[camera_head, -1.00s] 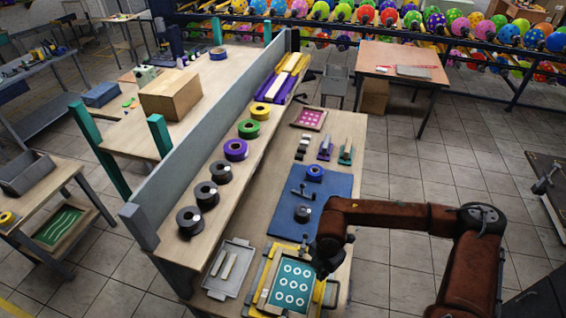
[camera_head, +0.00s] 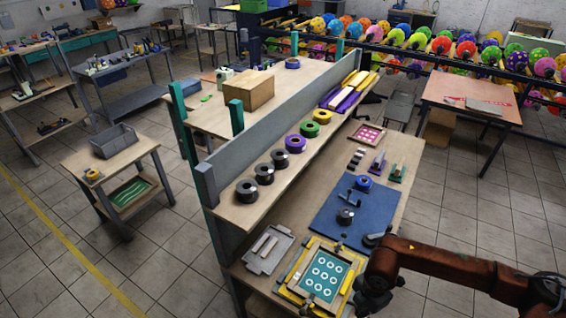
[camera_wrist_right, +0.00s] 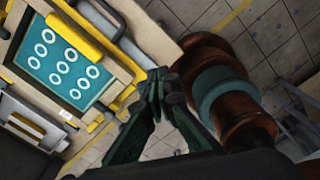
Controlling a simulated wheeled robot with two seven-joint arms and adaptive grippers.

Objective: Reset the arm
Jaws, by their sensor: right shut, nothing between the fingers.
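My right arm comes in from the right in the head view, its wrist low beside the table's front right edge. The right gripper is mostly hidden there under its wrist. In the right wrist view the right gripper (camera_wrist_right: 158,88) has its dark green fingers together, with nothing between them. It is apart from the printing frame, to its right and over the floor side of the table edge. The yellow and wood printing frame (camera_head: 298,259) holds a teal screen (camera_head: 324,276) with white rings; the screen also shows in the wrist view (camera_wrist_right: 62,66). My left gripper is not in view.
A grey tray (camera_head: 283,239) with two pale strips lies left of the frame. A blue mat (camera_head: 330,217) with a black roll lies behind it. Several tape rolls line the raised shelf. The tiled floor right of the table is open.

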